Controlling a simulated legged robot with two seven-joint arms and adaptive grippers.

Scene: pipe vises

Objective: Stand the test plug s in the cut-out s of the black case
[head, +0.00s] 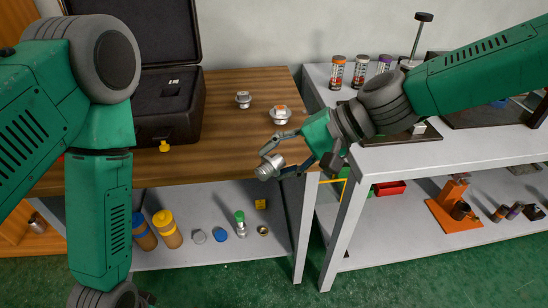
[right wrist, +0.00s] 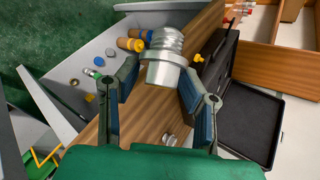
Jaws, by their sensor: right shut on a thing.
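My right gripper (head: 278,158) is shut on a silver threaded plug (head: 268,168), in front of the wooden bench's front edge. In the right wrist view the plug (right wrist: 162,60) sits between the two fingertips, its threaded end pointing away from my palm.
The wooden bench (head: 225,140) is clear between the case and the plugs. Bottles (head: 167,228) and small caps lie on the shelf below. A grey table (head: 440,155) stands at the right.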

